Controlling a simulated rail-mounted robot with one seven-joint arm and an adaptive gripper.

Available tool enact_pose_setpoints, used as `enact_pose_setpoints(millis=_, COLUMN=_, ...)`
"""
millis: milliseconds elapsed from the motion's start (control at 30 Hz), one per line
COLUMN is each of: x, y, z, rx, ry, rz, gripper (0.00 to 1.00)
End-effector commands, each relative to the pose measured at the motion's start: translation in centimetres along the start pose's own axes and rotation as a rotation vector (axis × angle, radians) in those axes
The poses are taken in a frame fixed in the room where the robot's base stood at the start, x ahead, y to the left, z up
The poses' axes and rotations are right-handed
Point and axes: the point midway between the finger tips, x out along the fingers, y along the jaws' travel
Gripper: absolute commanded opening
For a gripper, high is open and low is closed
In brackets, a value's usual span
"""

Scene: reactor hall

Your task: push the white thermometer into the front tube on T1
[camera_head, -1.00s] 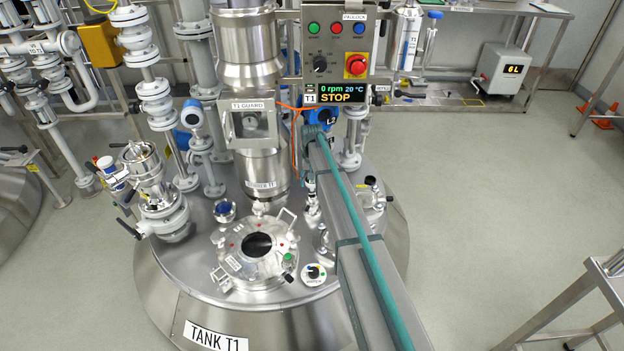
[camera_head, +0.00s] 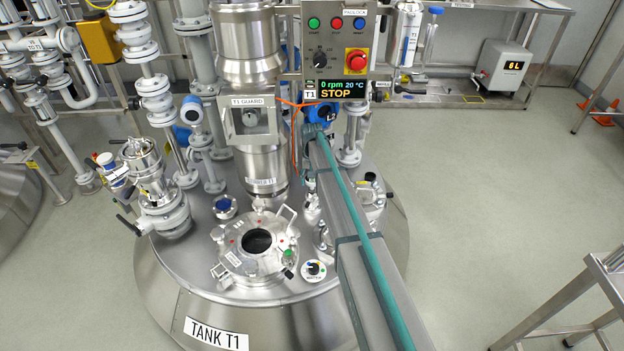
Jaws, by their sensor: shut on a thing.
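Tank T1 (camera_head: 213,333) stands in the middle, with a round manhole cover (camera_head: 256,239) and several short fittings on its lid. My arm crosses from the lower right up to the back of the lid. Its end lies near a blue instrument head marked L2 (camera_head: 321,114). My gripper cannot be made out and seems hidden behind the arm. I cannot make out the white thermometer. Two small metal fittings, one at the arm's left edge (camera_head: 311,208) and one nearer the front (camera_head: 322,238), are partly covered. I cannot tell which is the front tube.
The control panel (camera_head: 337,45) above the lid reads STOP, 0 rpm and 20 °C. The T1 guard box (camera_head: 250,121) sits on the central column.

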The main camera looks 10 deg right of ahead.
Motion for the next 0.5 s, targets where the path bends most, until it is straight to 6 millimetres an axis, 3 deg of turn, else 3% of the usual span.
enact_pose_setpoints(millis=67, x=0.16, y=0.00, z=0.00, rx=0.000, ry=0.000, rz=0.000, gripper=0.18)
enact_pose_setpoints(millis=100, x=0.19, y=0.00, z=0.00, rx=0.000, ry=0.000, rz=0.000, gripper=0.61)
enact_pose_setpoints(millis=267, x=0.15, y=0.00, z=0.00, rx=0.000, ry=0.000, rz=0.000, gripper=0.88)
enact_pose_setpoints(millis=500, x=0.14, y=0.00, z=0.00, rx=0.000, ry=0.000, rz=0.000, gripper=0.89)
